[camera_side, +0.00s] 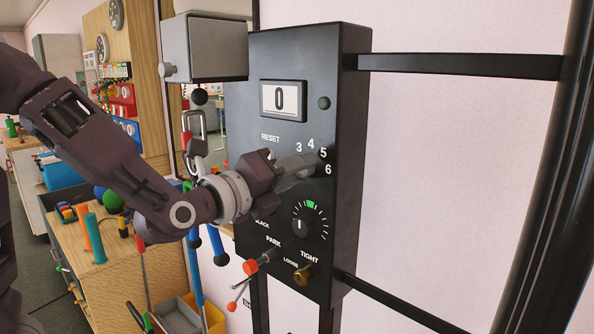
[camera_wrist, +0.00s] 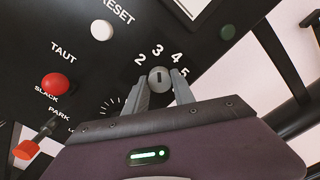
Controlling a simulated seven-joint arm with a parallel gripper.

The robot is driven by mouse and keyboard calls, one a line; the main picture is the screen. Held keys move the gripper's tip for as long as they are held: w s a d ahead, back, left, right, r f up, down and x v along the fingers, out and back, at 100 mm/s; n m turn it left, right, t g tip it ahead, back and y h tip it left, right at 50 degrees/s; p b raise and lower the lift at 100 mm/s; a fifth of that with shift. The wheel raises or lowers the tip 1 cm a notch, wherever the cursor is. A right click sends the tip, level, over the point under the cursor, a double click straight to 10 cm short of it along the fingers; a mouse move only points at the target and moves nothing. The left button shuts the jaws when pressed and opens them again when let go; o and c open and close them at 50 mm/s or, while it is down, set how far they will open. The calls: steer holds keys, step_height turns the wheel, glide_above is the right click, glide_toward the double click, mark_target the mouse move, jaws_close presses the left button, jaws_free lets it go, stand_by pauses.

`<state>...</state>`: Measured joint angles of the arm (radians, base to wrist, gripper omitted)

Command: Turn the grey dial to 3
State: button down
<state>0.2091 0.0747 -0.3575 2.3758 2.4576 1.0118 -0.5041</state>
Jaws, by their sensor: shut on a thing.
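The grey dial (camera_wrist: 160,80) sits on the black panel (camera_side: 345,100), with the numbers 2, 3, 4 and 5 around its upper side in the wrist view. A short dark line on its face stands nearly upright in that view, roughly toward the 3. My gripper (camera_wrist: 161,87) is shut on the dial, one finger on each side. In the side view my gripper (camera_side: 299,166) reaches the panel just below the numbers 3 to 6 and hides the dial.
Below are a black knob (camera_side: 300,224) with a green mark, a red-tipped lever (camera_side: 250,267) and a brass knob (camera_side: 303,274). A white button (camera_wrist: 101,30) and a red button (camera_wrist: 55,85) are to the left in the wrist view.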

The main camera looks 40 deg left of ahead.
steer(key=c, duration=1.1)
jaws_free()
steer(key=shift+o, duration=0.2)
steer(key=s, duration=0.7)
